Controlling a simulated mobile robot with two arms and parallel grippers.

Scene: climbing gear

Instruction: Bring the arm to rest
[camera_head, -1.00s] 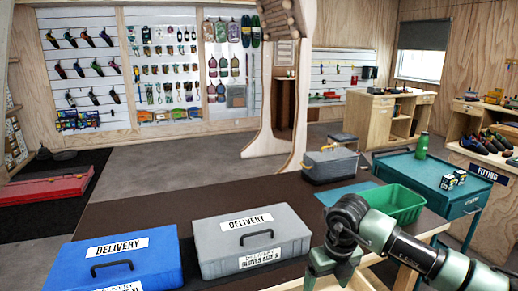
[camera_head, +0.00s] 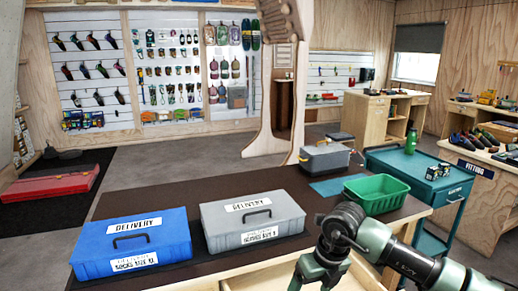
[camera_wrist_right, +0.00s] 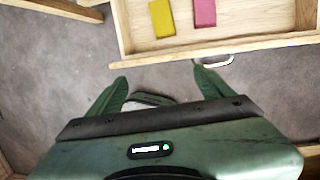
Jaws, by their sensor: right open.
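My right arm comes in from the lower right of the head view, bent down in front of the table edge. Its gripper (camera_head: 318,272) hangs low near the table's front, partly cut off by the bottom of the picture. In the right wrist view the right gripper (camera_wrist_right: 165,85) shows two green fingers spread apart with nothing between them. Carpeted floor lies below it, and an open wooden drawer (camera_wrist_right: 125,30) lies beyond the fingertips. My left gripper is not in view.
A blue delivery box (camera_head: 165,265), a grey delivery box (camera_head: 215,240) and a green bin (camera_head: 358,205) stand on the dark table. A teal cart (camera_head: 440,190) is at the right.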

